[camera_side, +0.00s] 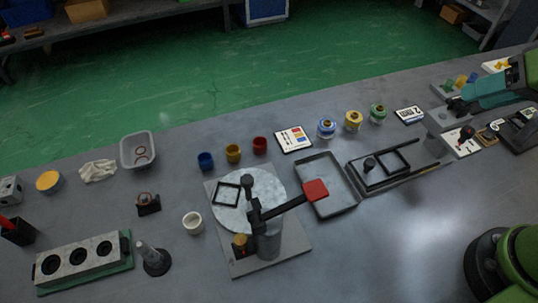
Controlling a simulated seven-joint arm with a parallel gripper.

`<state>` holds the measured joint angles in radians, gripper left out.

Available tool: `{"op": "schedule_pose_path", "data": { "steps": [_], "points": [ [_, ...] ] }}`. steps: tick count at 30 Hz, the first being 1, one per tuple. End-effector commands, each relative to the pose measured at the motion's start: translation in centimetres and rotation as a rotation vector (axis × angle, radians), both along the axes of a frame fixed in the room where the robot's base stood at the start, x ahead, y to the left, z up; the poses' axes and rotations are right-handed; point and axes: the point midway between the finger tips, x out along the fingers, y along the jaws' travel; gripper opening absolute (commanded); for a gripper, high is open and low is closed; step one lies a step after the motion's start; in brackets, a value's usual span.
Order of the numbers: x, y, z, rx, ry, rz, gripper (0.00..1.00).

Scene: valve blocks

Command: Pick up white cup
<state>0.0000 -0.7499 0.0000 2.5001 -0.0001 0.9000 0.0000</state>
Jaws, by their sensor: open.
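The white cup (193,223) stands upright on the grey workbench, left of the square plate that carries a round pale disc. Its open top faces up and nothing touches it.
The round disc (265,188) has a black post and an arm with a red pad (315,190). A dark cone (154,260) and a block with holes (78,260) stand left of the white cup.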

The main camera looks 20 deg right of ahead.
Motion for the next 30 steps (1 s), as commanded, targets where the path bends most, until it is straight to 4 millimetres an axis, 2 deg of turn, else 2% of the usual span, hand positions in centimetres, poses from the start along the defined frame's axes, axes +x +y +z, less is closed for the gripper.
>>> {"op": "schedule_pose_path", "data": {
  "steps": [1,2,11,14,17,20,23,24,26,30],
  "points": [
    [0.0,0.0,0.0,0.0,0.0,0.0,0.43],
    [0.0,0.0,0.0,0.0,0.0,0.0,0.47],
    [0.2,0.2,0.1,-0.004,0.004,0.007,0.47],
    [1.1,1.1,0.5,-0.03,0.025,0.046,0.47],
    [3.1,3.5,1.2,-0.083,0.064,0.123,0.47],
    [5.6,7.6,1.7,-0.153,0.101,0.228,0.47],
    [7.6,12.7,1.6,-0.22,0.125,0.333,0.47],
    [8.2,15.0,1.5,-0.245,0.129,0.375,0.47],
    [8.9,18.6,1.0,-0.279,0.135,0.436,0.47],
    [8.8,27.8,-0.9,-0.338,0.135,0.573,0.47]
  ]
}}
